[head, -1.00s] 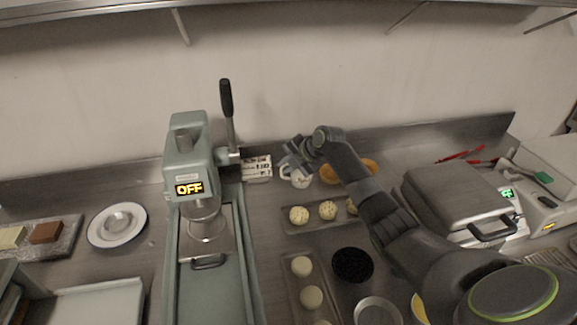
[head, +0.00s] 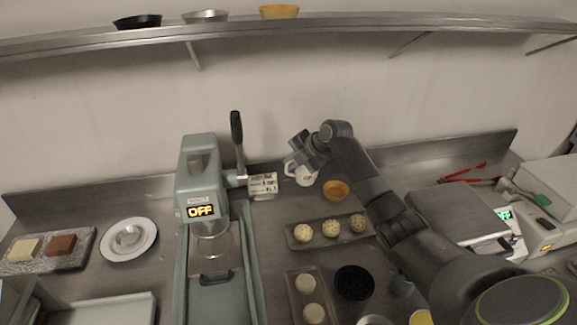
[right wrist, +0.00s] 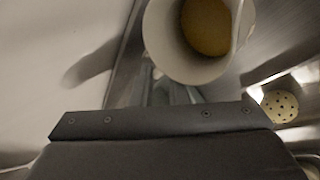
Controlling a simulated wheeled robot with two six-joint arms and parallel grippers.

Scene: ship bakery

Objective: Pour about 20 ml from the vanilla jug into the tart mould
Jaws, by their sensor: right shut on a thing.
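The white vanilla jug (head: 305,176) is at the back of the counter, held by my right gripper (head: 297,160), which is shut on it. The jug looks upright and slightly above the counter. In the right wrist view the jug (right wrist: 158,45) shows from above, with amber liquid inside. A small shiny round dish (head: 127,232), which looks like the tart mould, sits on a blue-rimmed white plate (head: 108,251) at the left; I cannot see whether it holds anything. My left gripper is not in view.
A green press (head: 198,165) with an upright lever stands between plate and jug. A sign (head: 263,183) and an orange bowl (head: 335,190) flank the jug. Trays of dough balls (head: 298,243) lie in front. A shelf (head: 350,37) runs overhead.

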